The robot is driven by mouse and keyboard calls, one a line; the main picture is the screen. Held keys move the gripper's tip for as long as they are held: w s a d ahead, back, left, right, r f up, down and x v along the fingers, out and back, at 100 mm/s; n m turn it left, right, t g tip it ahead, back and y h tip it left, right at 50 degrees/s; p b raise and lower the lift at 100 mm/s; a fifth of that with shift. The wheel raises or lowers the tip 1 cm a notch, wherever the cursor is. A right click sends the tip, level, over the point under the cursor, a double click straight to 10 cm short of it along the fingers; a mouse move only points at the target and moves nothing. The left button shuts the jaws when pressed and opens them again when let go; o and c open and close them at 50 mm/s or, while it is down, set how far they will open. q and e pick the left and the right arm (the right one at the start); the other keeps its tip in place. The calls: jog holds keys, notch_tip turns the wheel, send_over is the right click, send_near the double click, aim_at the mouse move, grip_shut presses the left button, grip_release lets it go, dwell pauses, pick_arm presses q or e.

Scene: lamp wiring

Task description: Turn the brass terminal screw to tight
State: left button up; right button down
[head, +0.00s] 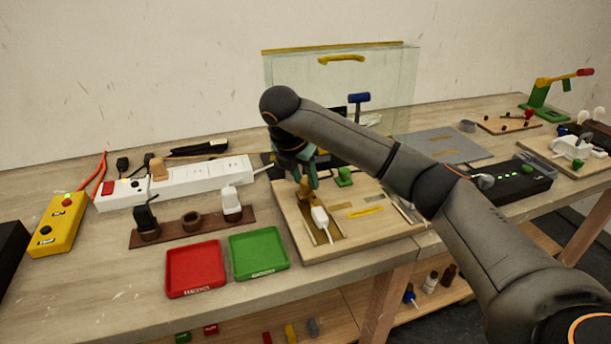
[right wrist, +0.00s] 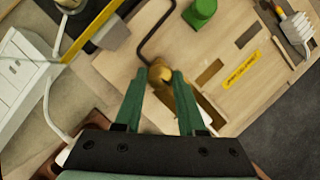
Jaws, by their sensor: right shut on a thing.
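How tight the screw is cannot be told. My left gripper is not in view.
A white plug-like piece (head: 320,216) and a green block (head: 344,176) are on the board. A red tray (head: 195,268) and a green tray (head: 259,252) lie to its left. A white power strip (head: 190,180) and a clear panel (head: 290,75) stand behind. A yellow switch box (head: 58,226) is far left.

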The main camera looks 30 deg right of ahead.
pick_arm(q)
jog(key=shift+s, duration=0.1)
pick_arm(e)
jog(key=shift+w+m, duration=0.1)
jog(key=shift+m, duration=0.5)
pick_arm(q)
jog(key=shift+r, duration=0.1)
pick_arm(e)
jog(key=c, duration=0.5)
grip_release()
jog(key=shift+g, duration=0.3)
pick_arm(q)
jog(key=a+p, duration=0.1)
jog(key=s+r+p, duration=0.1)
jog(key=p, duration=0.1)
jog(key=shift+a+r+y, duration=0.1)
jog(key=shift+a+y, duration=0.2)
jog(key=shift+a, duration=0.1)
pick_arm(e)
jog(key=v, duration=1.2)
jog(key=shift+a+r, duration=0.2)
jog(key=shift+a, duration=0.05)
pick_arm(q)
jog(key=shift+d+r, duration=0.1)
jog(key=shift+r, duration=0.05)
